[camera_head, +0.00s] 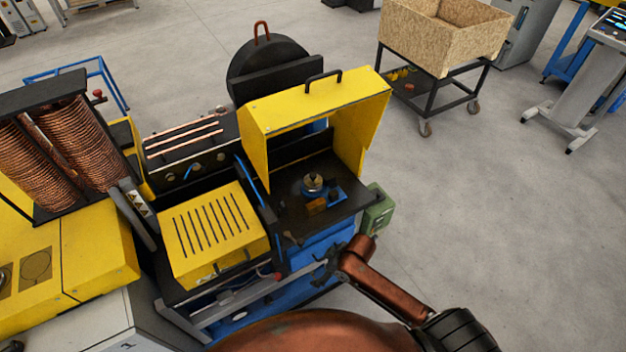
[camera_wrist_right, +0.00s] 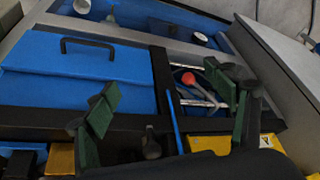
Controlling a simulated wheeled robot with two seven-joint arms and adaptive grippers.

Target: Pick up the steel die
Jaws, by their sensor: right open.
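A round steel piece (camera_head: 313,182), which looks like the steel die, sits on the black machine bed under the raised yellow hood in the head view. I cannot tell for certain that it is the die. My right gripper (camera_head: 325,266) is at the front of the machine, below and apart from that piece. In the right wrist view its green-padded fingers (camera_wrist_right: 170,108) are spread wide, with nothing held between them. A small dark knobbed part (camera_wrist_right: 151,143) shows beyond the gap. My left gripper is not in view.
The yellow hood (camera_head: 316,108) stands open over the bed. A slotted yellow cover (camera_head: 212,236) is to its left, and a green box (camera_head: 378,210) is at its right edge. The wrist view shows a blue panel with a handle (camera_wrist_right: 82,75) and a red-headed tool (camera_wrist_right: 188,78).

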